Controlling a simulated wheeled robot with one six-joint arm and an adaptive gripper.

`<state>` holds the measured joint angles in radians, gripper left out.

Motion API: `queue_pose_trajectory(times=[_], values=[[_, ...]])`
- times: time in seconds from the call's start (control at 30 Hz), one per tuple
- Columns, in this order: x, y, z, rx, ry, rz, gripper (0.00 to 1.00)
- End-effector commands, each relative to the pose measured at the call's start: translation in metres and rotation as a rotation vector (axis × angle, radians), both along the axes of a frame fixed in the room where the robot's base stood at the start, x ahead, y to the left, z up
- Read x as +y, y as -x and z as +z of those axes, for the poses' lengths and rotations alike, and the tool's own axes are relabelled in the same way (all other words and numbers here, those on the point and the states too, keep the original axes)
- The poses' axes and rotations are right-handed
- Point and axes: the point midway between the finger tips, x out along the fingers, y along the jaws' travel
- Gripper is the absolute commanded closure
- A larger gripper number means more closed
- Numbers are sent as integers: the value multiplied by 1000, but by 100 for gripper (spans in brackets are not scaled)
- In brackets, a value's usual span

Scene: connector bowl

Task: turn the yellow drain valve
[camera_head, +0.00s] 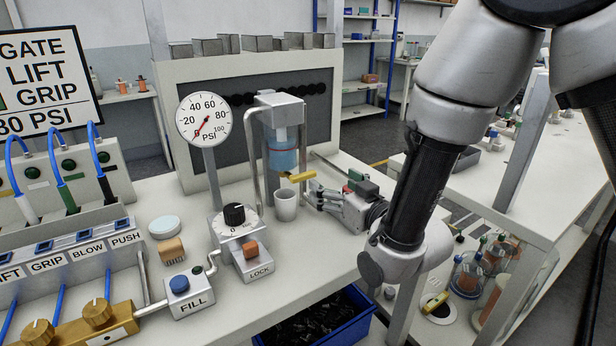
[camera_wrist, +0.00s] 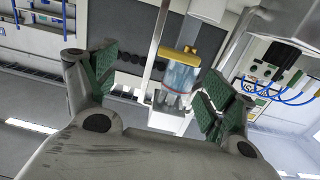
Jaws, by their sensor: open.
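The yellow drain valve (camera_head: 298,177) sticks out below the clear bowl with blue liquid (camera_head: 282,158), which hangs in a grey metal frame. In the wrist view the yellow valve (camera_wrist: 179,56) shows between my fingers and beyond them, with the bowl (camera_wrist: 177,82) lower in the picture. My gripper (camera_head: 318,197) is open and empty, just right of and slightly below the valve in the head view. I see no contact with the valve; the exact gap is hard to tell. Both green-padded fingers (camera_wrist: 158,82) are spread wide in the wrist view.
A white cup (camera_head: 286,205) stands on the bench under the valve, close to my gripper. A pressure gauge (camera_head: 205,119), a black-knobbed regulator (camera_head: 235,217) and an orange lock button (camera_head: 250,250) are to the left. A blue bin (camera_head: 345,322) sits below the bench's front edge.

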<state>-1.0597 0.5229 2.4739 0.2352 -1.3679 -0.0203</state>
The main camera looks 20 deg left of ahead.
Motion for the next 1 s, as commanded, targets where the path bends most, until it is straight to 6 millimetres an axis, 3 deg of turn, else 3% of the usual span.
queue_pose_trajectory(times=[0.07, 0.17, 0.6, 0.97, 1.0], values=[[11, 13, -5, -29, -19, 25, 16], [19, 16, -5, -49, -36, 36, 16], [68, -26, -5, -52, -39, 35, 16], [75, -32, -5, -51, -38, 35, 16], [75, -32, -5, -51, -38, 35, 20]])
